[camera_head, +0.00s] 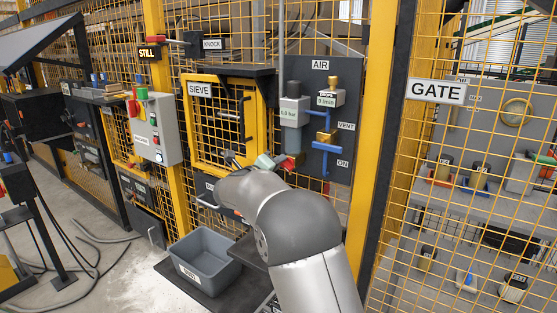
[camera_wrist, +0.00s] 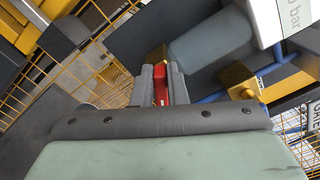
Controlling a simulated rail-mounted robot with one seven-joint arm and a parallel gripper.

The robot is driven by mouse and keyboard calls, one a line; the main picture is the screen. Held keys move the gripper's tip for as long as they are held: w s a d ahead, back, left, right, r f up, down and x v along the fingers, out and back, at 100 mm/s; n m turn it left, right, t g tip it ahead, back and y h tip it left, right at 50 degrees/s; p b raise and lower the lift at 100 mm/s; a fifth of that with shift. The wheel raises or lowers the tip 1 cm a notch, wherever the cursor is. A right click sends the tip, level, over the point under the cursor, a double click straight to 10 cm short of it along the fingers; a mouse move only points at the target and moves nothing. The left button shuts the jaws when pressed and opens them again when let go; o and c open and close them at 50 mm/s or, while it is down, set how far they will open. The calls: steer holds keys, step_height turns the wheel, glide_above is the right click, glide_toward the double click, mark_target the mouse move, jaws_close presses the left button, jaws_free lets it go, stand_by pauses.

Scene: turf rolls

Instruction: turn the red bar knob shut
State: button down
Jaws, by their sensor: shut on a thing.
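The red bar knob (camera_wrist: 161,88) shows between the two grey fingers of my gripper (camera_wrist: 162,84) in the wrist view. The fingers are shut on it, one on each side. In the head view a bit of red (camera_head: 287,163) shows at the tip of my gripper (camera_head: 277,163), at the lower left of the dark AIR panel (camera_head: 316,75). My gripper and arm hide most of the knob there, and its exact turn angle cannot be told.
A grey unit with a 0.8 bar display (camera_head: 292,111) sits just above the knob. Blue pipework (camera_head: 327,150) with a brass fitting (camera_head: 326,136) is close on the right. The SIEVE door (camera_head: 200,150) is on the left. A grey bin (camera_head: 205,265) stands below.

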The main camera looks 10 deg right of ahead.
steer(key=n, duration=0.2)
steer(key=n+p, duration=0.1)
steer(key=n, duration=0.1)
steer(key=n+p, duration=0.1)
steer(key=shift+w+f+n, duration=0.1)
steer(key=shift+f+n, duration=0.25)
steer(key=shift+n, duration=0.05)
steer(key=shift+p, duration=0.3)
steer(key=c, duration=1.4)
jaws_free()
steer(key=shift+c, duration=0.2)
steer(key=shift+f, duration=0.1)
steer(key=shift+d, duration=0.1)
steer(key=b+v, duration=0.1)
steer(key=v, duration=1.6)
steer(key=shift+b, duration=0.3)
